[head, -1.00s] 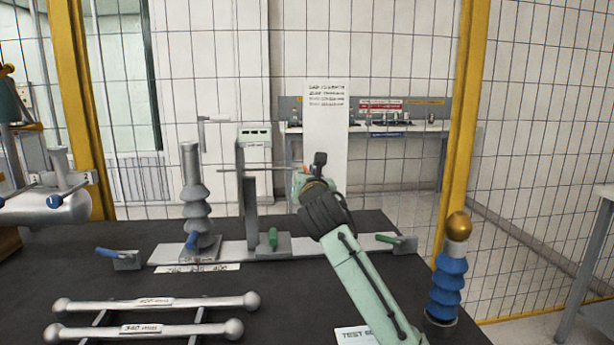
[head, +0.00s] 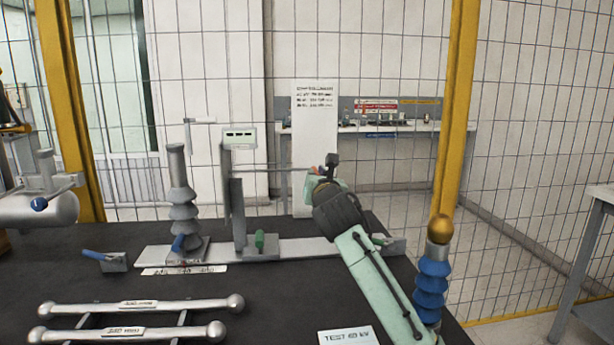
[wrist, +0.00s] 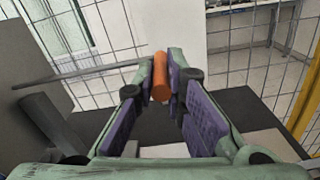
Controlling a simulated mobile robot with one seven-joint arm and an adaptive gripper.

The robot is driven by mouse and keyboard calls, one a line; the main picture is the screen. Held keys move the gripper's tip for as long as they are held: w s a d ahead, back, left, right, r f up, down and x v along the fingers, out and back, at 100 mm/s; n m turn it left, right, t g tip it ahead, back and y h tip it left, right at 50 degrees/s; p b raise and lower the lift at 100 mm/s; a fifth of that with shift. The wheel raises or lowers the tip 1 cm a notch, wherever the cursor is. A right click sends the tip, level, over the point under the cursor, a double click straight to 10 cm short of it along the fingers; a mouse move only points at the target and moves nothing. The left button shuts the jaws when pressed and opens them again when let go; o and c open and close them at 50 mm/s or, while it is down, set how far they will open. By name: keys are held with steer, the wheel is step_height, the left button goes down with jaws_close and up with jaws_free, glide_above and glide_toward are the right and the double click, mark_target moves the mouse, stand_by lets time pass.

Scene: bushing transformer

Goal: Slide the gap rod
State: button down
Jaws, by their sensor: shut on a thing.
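The gap rod (head: 275,167) is a thin grey bar running sideways from the upright post (head: 238,210) toward my gripper. Its orange handle (wrist: 160,78) sits between my fingertips in the wrist view, with the bar leading off to the left. My gripper (head: 318,172) is shut on this handle, and the fingers partly hide it in the head view. The post carries a pale box with a dark display (head: 240,138). A grey ribbed bushing (head: 182,205) stands left of the post, apart from the rod's visible length.
Post and bushing stand on a flat metal rail (head: 300,247) on the black table. A green-handled clamp (head: 260,243) sits at the post's foot. Two ball-ended bars (head: 140,308) lie in front. A blue ribbed post with a gold ball (head: 432,275) stands right of my arm.

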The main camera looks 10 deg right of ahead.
steer(key=shift+a+f, duration=0.1)
steer(key=shift+a, duration=0.05)
steer(key=c, duration=1.6)
jaws_free()
